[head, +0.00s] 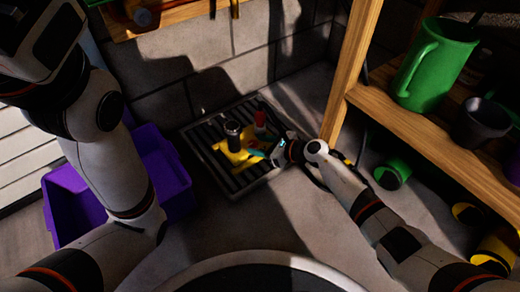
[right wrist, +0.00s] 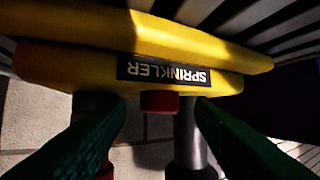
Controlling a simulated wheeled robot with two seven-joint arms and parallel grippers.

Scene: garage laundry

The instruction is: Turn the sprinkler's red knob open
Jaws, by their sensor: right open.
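The yellow sprinkler (head: 232,160) lies on a slatted metal grate (head: 202,169) in the head view. In the right wrist view the yellow sprinkler body (right wrist: 60,68) carries an upside-down SPRINKLER label. Just below the label is a small red knob (right wrist: 158,102). My right gripper (head: 263,153) is open at the sprinkler's right side. In the wrist view its green fingers stand left and right of the knob, with gaps showing; contact cannot be told.
A purple bin (head: 165,165) stands left of the grate. A wooden shelf (head: 425,130) with a green pitcher (head: 432,68) and a dark pot (head: 478,124) is at right. Green and yellow items lie beneath it. A block wall is behind the grate.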

